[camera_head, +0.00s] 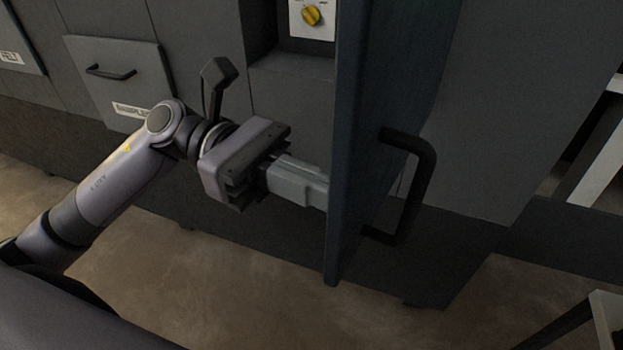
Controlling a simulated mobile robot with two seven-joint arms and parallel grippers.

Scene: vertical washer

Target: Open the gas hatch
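A dark blue-grey hatch door (390,100) stands swung out from the machine, seen nearly edge-on. A black bar handle (420,190) is on its right-hand face. No label shows on this door, so I cannot confirm that it is the gas hatch. My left gripper (312,187) is on the door's left side, the side away from the handle. Its light grey fingers look closed together, with nothing visible between them. Their tips meet the door's edge in the picture; I cannot tell whether they touch it. My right gripper is out of view.
A smaller closed hatch (120,82) with a black handle and a partly covered label is at the upper left. A yellow knob (311,15) sits on a white plate at the top. Bare floor (270,290) lies below the machine. A pale frame (598,165) stands at the right.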

